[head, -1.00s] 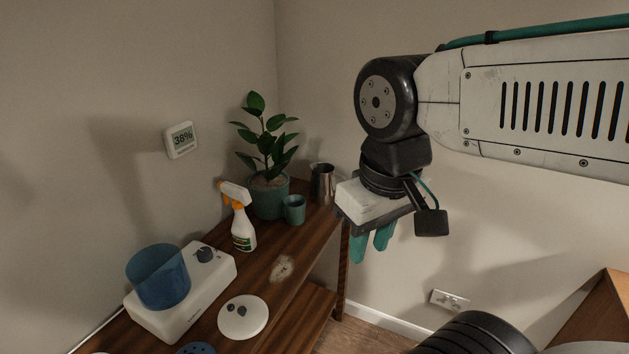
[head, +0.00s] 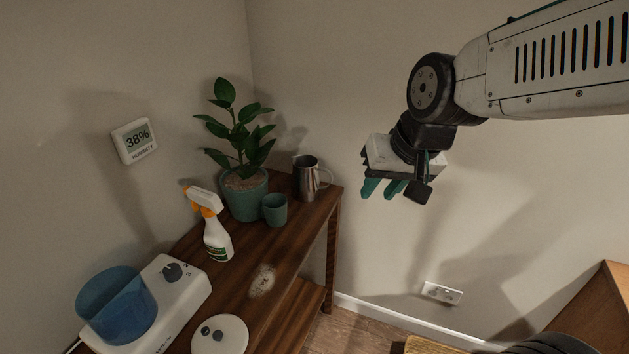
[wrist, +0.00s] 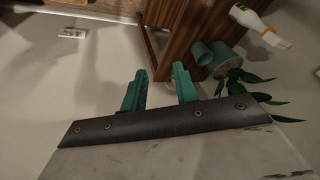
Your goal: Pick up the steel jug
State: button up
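The steel jug (head: 306,178) stands upright at the far right end of the dark wooden shelf unit (head: 300,232), its handle toward the right. My gripper (head: 382,189) is to the right of the jug in the head view, in the air and apart from it. Its two teal fingers are spread with nothing between them, which the wrist view (wrist: 160,75) also shows. I cannot make out the jug for sure in the wrist view; the gripper body may hide it.
Left of the jug are a teal cup (head: 275,210), a potted plant (head: 245,195) with spreading leaves, and a spray bottle (head: 215,232). A white device with a blue bowl (head: 118,305) stands nearer. Walls (head: 350,90) close off the back and left.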

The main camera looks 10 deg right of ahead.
jog(key=w+a+f+m+t, duration=0.2)
jog(key=w+f, duration=0.2)
jog(key=w, duration=0.5)
jog(key=w+a+f+m+t, duration=0.2)
jog(key=w+f, duration=0.1)
jog(key=w, duration=0.6)
jog(key=m+t+h, duration=0.3)
send_near(311, 179)
jog(key=d+f+m+h, duration=0.1)
jog(key=d+f, duration=0.1)
jog(key=w+d+f+m+t+h, duration=0.1)
jog(key=f+h, duration=0.1)
jog(key=shift+d+f+t, duration=0.2)
jog(key=shift+d+t, duration=0.1)
jog(key=shift+d, duration=0.1)
jog(key=shift+w+d+f, duration=0.3)
jog(key=shift+w+f, duration=0.05)
jog(key=shift+w, duration=0.15)
jog(key=x, duration=0.6)
jog(key=shift+w+d, duration=0.25)
jog(key=shift+d, duration=0.2)
grip_shut()
jog(key=shift+r, duration=0.1)
